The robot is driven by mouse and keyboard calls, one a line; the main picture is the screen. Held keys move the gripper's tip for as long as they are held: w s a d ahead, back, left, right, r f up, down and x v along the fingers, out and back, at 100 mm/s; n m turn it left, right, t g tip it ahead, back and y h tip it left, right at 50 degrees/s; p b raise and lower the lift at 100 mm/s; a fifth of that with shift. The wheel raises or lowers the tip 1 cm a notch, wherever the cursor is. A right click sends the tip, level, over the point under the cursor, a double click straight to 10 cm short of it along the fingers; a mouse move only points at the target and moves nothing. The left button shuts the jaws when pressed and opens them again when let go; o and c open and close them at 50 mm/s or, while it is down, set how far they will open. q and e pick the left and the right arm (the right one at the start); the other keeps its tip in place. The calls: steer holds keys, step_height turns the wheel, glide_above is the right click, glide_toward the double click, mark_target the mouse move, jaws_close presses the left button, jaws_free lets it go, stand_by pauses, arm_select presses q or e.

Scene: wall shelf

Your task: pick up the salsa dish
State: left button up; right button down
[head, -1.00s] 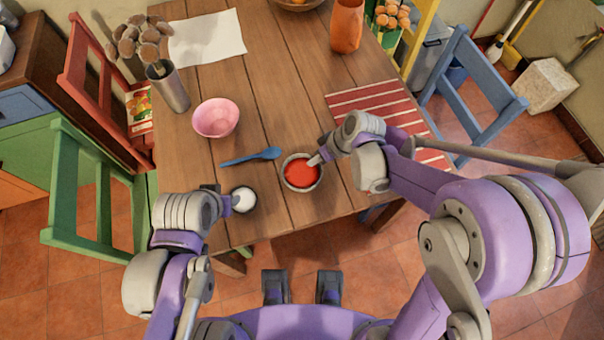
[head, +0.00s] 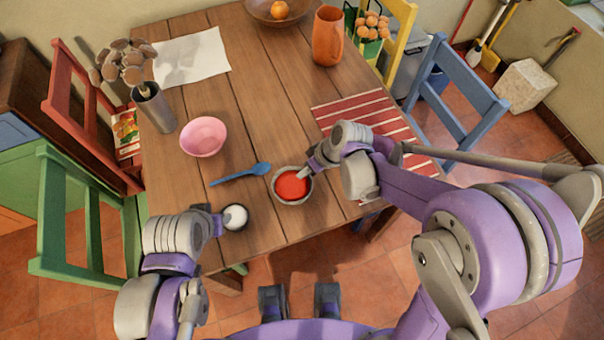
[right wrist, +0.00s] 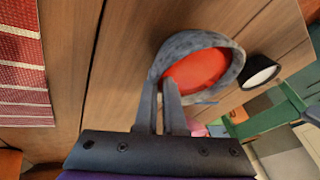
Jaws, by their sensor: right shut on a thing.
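The salsa dish (head: 292,199), a small grey bowl of red salsa (head: 291,185), is near the front edge of the wooden table. My right gripper (head: 313,165) is at the dish's right side, shut on its rim. In the right wrist view, the two fingers (right wrist: 160,100) straddle the near wall of the dish (right wrist: 165,55), one outside and one inside over the salsa. I cannot tell whether the dish is clear of the table. My left gripper (head: 217,219) is beside a small dark bowl with white contents (head: 235,216); its fingers are too small to read.
A blue spoon (head: 241,174) and a pink bowl (head: 203,137) lie left of the dish. A red striped mat (head: 360,113) is to the right, an orange pitcher (head: 328,37) farther back. Chairs stand at both sides. Bare table lies behind the dish.

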steer(key=shift+r+p, duration=0.55)
steer(key=shift+r, duration=4.05)
steer(key=shift+r, duration=0.1)
